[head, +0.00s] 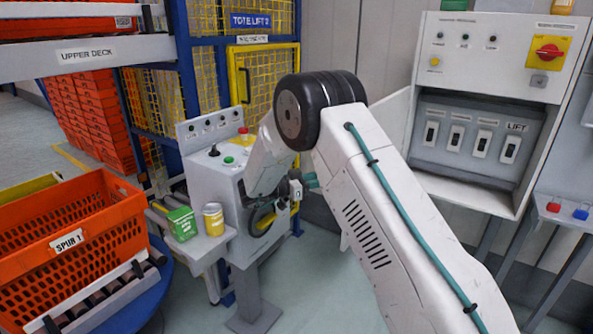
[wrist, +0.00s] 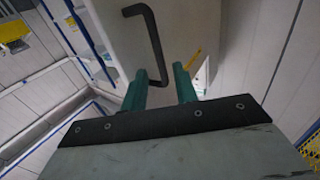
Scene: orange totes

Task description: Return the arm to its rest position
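My arm (head: 375,200) rises from the lower right to a black elbow joint, then bends down in front of the grey control pedestal. My gripper is mostly hidden in the head view; a bit of teal shows beside the pedestal. A dark bent handle (wrist: 150,40) on a pale grey panel shows beyond the fingertips. It appears apart from them, though the distance is hard to judge.
The pedestal (head: 208,170) stands close by my wrist, with a green box (head: 182,223) and yellow can (head: 213,220) on its shelf. An orange tote (head: 110,215) is at left. An open switch cabinet (head: 500,60) is at right, with its door (head: 393,120) swung out behind my arm.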

